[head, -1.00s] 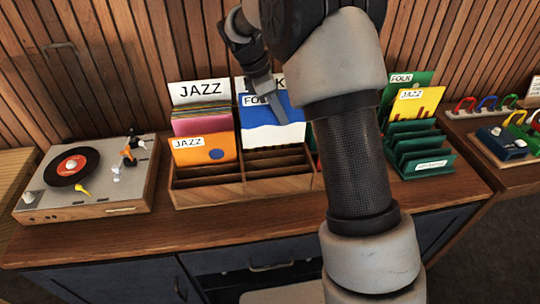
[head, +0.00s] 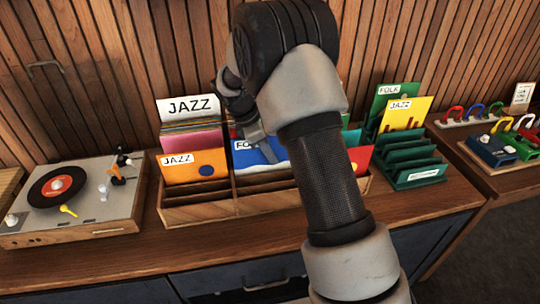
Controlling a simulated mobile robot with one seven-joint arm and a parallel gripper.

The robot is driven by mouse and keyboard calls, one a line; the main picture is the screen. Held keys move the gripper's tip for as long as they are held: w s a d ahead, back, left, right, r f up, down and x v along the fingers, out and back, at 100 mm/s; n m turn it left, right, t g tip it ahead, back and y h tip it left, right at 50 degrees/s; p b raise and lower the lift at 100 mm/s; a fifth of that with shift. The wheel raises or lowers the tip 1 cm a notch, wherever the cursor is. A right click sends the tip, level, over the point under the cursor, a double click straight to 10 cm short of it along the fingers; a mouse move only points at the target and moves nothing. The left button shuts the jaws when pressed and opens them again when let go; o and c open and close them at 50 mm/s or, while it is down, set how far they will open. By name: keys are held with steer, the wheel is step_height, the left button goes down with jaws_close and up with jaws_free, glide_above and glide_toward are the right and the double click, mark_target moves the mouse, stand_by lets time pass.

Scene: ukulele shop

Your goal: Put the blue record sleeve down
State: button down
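The blue record sleeve (head: 258,154), with a white lower part and a white label, stands in the middle section of the wooden record crate (head: 204,211). Its lower part is hidden behind the crate's dividers. My gripper (head: 262,147) points down at the sleeve's top, with a finger in front of its face, and appears shut on it. The far finger is hidden. My arm covers part of the crate's right side.
An orange JAZZ sleeve (head: 187,171) and a white JAZZ card (head: 189,107) stand in the left section. A turntable (head: 106,222) is at left. A green rack (head: 412,163) with a yellow JAZZ sleeve (head: 404,112) stands at right. The counter's front strip is clear.

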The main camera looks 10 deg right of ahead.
steer(key=shift+f, duration=0.1)
steer(key=shift+f, duration=0.4)
steer(key=shift+f, duration=0.1)
steer(key=c, duration=2)
jaws_free()
